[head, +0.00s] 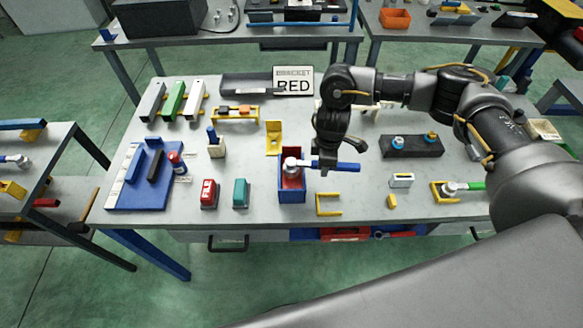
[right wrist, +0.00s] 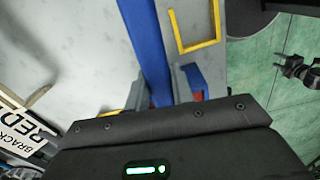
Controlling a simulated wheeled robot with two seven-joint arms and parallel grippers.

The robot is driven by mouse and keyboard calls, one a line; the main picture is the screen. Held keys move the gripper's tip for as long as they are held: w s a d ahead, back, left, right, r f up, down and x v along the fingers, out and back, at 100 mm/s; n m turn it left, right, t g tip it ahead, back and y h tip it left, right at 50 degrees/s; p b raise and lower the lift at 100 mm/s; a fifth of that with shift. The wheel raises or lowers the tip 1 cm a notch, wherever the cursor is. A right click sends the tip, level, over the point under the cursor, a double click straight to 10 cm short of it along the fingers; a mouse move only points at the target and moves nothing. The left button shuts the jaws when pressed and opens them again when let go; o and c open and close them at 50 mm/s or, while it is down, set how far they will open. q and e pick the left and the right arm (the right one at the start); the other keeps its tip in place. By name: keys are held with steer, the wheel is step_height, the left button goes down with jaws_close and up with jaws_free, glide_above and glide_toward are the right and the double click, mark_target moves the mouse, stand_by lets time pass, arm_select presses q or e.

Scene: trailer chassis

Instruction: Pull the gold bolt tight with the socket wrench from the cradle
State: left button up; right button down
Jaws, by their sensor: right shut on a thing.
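My right gripper (head: 327,166) is shut on the blue handle of a wrench (head: 346,167). The wrench's round silver head points left, over a blue box with a red inside (head: 291,195); I cannot tell whether the head touches the box. In the right wrist view the blue handle (right wrist: 148,40) runs up from between the fingers (right wrist: 165,92). The gold bolt (head: 430,136) stands on a black block (head: 411,151) to the right, beside a blue bolt (head: 398,142). A green-handled wrench (head: 470,187) with a silver head lies at a yellow holder (head: 441,196). My left gripper is not in view.
A yellow bracket frame (head: 328,205) and a small white box (head: 401,181) stand near the front. Red (head: 209,194) and teal (head: 241,193) blocks stand left of the blue box. A sign reading RED (head: 293,80) is at the back. Bare tabletop lies around the black block.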

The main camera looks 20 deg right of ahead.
steer(key=shift+w+d+n, duration=0.1)
steer(key=shift+w+n, duration=0.15)
steer(key=shift+n, duration=0.05)
steer(key=shift+r, duration=0.15)
step_height(320, 180, up, 2)
steer(key=shift+p, duration=1.05)
steer(key=shift+r, duration=1.85)
